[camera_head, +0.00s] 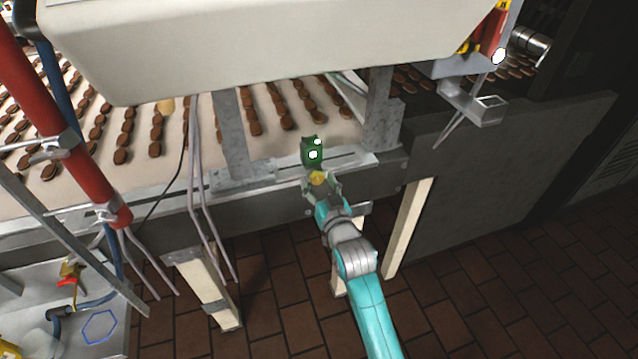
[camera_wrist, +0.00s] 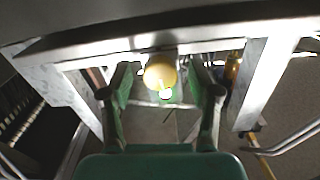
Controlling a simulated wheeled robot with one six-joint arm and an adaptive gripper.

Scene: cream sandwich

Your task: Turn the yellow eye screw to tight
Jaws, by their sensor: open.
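The yellow eye screw (camera_head: 318,178) is small and sits at the front edge of the conveyor, just below a green part with bright white spots (camera_head: 312,151). In the wrist view it shows as a rounded yellow head (camera_wrist: 160,70), with a small bright green-rimmed spot below it. My gripper (camera_head: 321,186) reaches up to it from below. In the wrist view my gripper (camera_wrist: 162,80) is open, with one green finger on each side of the yellow head. Gaps show on both sides. The screw's shaft and eye opening cannot be made out.
A conveyor with rows of brown biscuits (camera_head: 255,110) lies behind the metal edge rail. A large cream housing (camera_head: 270,45) hangs above it. Grey uprights (camera_head: 230,140) and cables stand to the left, with a red pole (camera_head: 65,110) farther left. Brick-coloured floor is open at the lower right.

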